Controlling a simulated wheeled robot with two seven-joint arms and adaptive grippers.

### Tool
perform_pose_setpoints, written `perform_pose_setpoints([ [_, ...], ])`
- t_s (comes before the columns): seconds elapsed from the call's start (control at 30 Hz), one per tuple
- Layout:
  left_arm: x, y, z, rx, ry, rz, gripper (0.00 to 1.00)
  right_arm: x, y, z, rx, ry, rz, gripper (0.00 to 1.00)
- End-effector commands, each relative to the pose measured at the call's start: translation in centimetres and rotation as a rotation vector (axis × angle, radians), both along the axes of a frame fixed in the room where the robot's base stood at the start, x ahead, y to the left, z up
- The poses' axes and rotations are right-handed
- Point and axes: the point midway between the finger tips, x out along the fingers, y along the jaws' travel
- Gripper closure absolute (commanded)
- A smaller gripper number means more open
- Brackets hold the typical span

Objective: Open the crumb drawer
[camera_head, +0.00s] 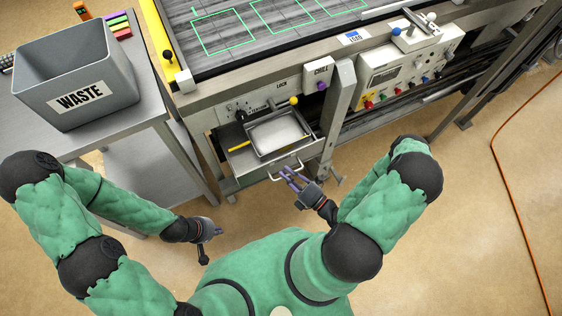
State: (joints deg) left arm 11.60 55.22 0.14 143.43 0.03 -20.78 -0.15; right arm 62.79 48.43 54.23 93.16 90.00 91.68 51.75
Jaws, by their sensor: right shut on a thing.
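The crumb drawer (243,161) stands pulled out from under the front of the machine, below the lock panel. A pale metal pan (278,133) shows inside it. A thin handle (273,178) is on the drawer's front. My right gripper (288,173) is at this handle, with its purple fingers shut on it and covering part of the bar. My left gripper (211,242) hangs low, to the left of and apart from the drawer. It is small and dark here, so I cannot tell whether it is open.
A grey waste bin (76,72) stands on a metal table (150,105) at the left. A metal post (339,105) rises close to the drawer's right side. A control box (405,70) with coloured knobs is further right. The floor in front is clear; an orange cable lies at far right.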

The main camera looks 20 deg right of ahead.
Motion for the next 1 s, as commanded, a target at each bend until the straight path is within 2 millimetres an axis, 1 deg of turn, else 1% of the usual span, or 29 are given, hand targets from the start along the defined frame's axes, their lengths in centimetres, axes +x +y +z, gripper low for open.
perform_pose_setpoints([
  [0.1,0.0,0.0,0.0,0.0,0.0,0.0,1.0,-1.2,-0.1,-0.1,-0.001,0.001,-0.002,1.0],
  [0.23,0.0,0.0,0.0,0.0,0.0,0.0,1.0,-1.9,-0.1,-0.1,-0.002,0.0,-0.001,1.0],
  [0.67,0.0,0.0,0.0,0.0,0.0,0.0,1.0,-2.1,-0.1,-0.1,-0.004,0.001,0.0,1.0],
  [0.7,0.0,0.0,0.0,0.0,0.0,0.0,1.0,-2.1,-0.1,-0.1,-0.004,0.001,0.0,0.76],
  [0.77,0.0,0.0,0.0,0.0,0.0,0.0,1.0,-2.1,-0.1,-0.1,-0.004,0.001,0.0,0.59],
  [0.8,0.0,0.0,0.0,0.0,0.0,0.0,1.0,-2.1,-0.1,-0.1,-0.004,0.001,0.0,0.56],
  [1.0,0.0,0.0,0.0,0.0,0.0,0.0,1.0,-2.1,-0.1,0.0,-0.002,0.0,0.001,0.56],
])
